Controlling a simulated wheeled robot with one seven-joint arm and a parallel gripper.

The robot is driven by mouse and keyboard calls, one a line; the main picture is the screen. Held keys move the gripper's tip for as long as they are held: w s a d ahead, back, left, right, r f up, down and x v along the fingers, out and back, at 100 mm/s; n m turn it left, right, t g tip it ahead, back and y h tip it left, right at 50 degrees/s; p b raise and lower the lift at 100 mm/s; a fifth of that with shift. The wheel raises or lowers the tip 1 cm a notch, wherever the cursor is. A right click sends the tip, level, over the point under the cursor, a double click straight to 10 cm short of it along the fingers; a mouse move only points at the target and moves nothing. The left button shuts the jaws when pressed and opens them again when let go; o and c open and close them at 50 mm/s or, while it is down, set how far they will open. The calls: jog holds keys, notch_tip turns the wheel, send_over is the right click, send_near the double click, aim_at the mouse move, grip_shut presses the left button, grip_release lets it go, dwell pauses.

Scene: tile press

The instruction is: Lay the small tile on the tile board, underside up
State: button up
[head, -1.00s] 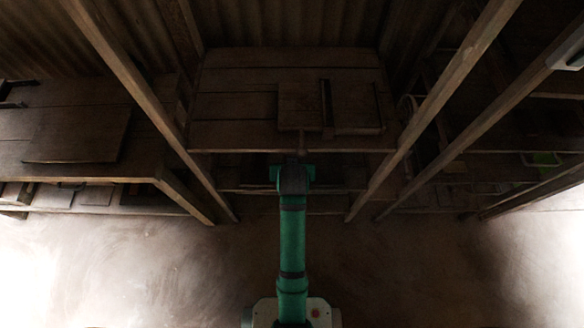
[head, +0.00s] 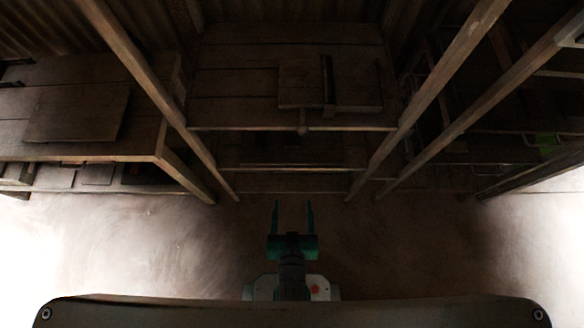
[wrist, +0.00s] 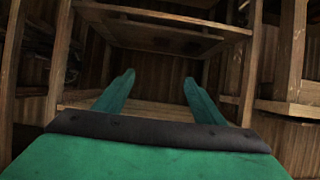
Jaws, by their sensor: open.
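My gripper (head: 293,206) is open and empty, low in front of the middle bench, its two green fingers pointing away from my base. The wrist view also shows my gripper (wrist: 159,78), with nothing between the fingers. I cannot make out the small tile in either view. A flat, dark wooden board (head: 78,113) lies on the left table; I cannot tell whether it is the tile board. On the middle bench are a square wooden plate (head: 299,88) and a framed panel (head: 355,93) beside it, with a dark slot between them.
The middle bench (head: 232,88) stands between slanted posts (head: 150,90) and (head: 455,65), with a lower shelf (head: 290,182) beneath. The left table (head: 110,147) has flat pieces on its lower shelf. The floor before the bench is clear.

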jog(key=s+r+t, duration=0.2)
jog(key=s+r, duration=0.6)
jog(key=r, duration=0.2)
jog(key=shift+s+t, duration=0.2)
jog(key=shift+t, duration=0.1)
dwell(0.6)
